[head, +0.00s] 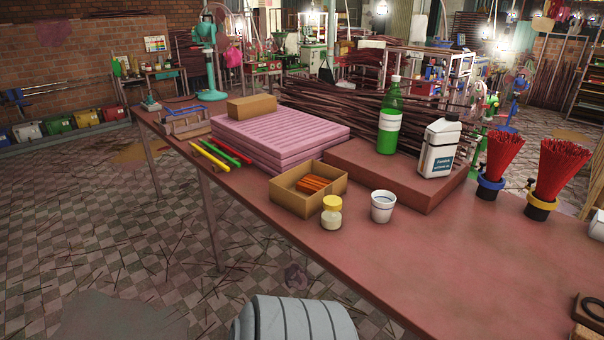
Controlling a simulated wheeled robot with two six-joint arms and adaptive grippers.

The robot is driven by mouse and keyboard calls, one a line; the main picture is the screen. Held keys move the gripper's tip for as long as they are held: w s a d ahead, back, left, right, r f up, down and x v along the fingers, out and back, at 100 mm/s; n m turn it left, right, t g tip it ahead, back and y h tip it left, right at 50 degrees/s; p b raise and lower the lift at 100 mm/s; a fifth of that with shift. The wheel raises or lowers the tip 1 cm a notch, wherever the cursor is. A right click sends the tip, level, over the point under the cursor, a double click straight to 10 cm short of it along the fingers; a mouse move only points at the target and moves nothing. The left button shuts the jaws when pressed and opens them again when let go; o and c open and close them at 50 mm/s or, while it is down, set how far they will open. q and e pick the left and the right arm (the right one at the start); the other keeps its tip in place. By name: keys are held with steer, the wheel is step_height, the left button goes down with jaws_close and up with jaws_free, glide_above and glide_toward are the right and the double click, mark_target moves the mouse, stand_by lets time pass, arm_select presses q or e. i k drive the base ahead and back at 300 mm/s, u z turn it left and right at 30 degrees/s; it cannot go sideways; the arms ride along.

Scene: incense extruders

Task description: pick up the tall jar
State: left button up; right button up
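A small clear jar with a yellow lid (331,214) stands upright on the reddish table, near its front edge. It is the only lidded jar I can make out, and I cannot tell whether it is the tall jar. Taller containers stand behind it on a reddish-brown block (352,165): a green bottle (389,118) with a white label, and a white container (439,148) with a blue-and-white label. Neither of my grippers is in view.
A white cup (383,206) stands right of the jar, and an open cardboard box (291,204) with orange sticks is left of it. Pink stacked slabs (262,143) lie farther left. Red stick bundles (502,154) (560,172) stand at right. The table's front right (470,260) is clear.

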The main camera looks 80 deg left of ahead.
mark_target(330, 220)
steer(key=u, duration=0.9)
steer(key=i, duration=0.75)
steer(key=u, duration=0.8)
